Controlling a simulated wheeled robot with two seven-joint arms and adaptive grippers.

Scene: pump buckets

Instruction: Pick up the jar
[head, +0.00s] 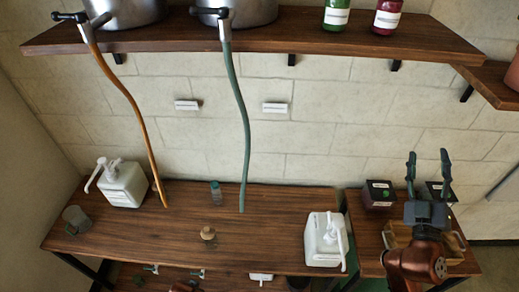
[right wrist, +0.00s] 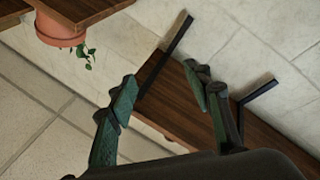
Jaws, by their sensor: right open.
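A small clear greenish glass jar (head: 216,193) stands upright toward the back of the wooden table (head: 270,255) in the head view. A small round container with a tan top (head: 208,234) stands in front of it. I cannot tell which of these is the task's jar. My right gripper (head: 428,170) is open and empty, fingers pointing up, above the side table at the right, well apart from both. In the right wrist view my gripper (right wrist: 160,80) has nothing between its fingers, and neither container shows. My left gripper is not in view.
White pump buckets (head: 122,187) (head: 322,243) stand at both table ends. A grey cup (head: 76,219) is at the left. Orange (head: 130,105) and green (head: 239,100) hoses hang from the upper shelf (head: 275,45). Dark boxes (head: 377,194) stand near my right gripper. A potted plant (right wrist: 62,30) shows.

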